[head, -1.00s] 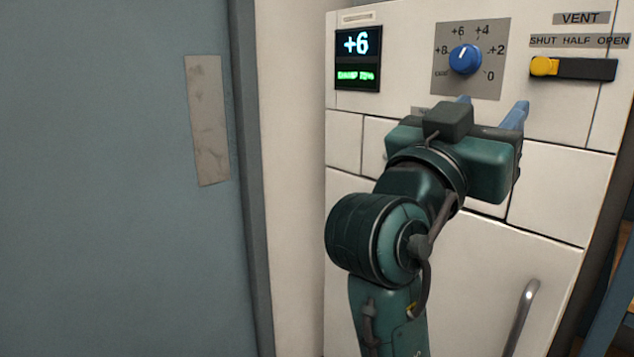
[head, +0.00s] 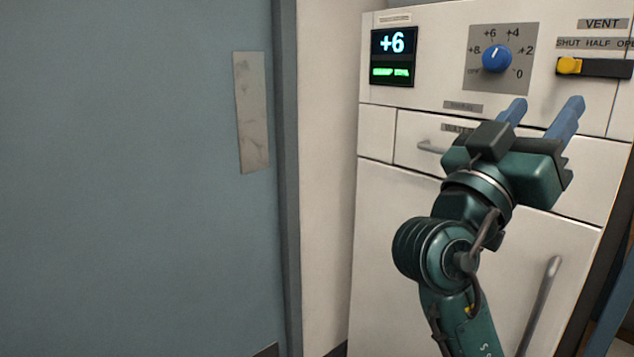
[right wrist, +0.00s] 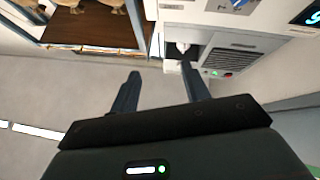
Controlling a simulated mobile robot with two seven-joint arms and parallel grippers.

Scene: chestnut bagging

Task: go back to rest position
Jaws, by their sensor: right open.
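My right gripper (head: 541,118) is open and empty, with its two blue fingers apart in front of the white cabinet. Its fingers also show spread in the right wrist view (right wrist: 163,88), with nothing between them. The white cabinet (head: 460,250) carries a blue dial (head: 497,58), whose pointer is near +6. A dark display (head: 393,56) reads +6 above a green line too blurred to read surely. A yellow vent slider (head: 570,66) sits at the SHUT end. My left gripper is not in view.
A blue-grey door (head: 120,200) with a worn plate (head: 251,112) fills the left. A drawer handle (head: 430,147) and a long door handle (head: 541,305) stick out from the cabinet. The right wrist view shows a wooden shelf (right wrist: 95,33) with brown sacks and open floor (right wrist: 70,95).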

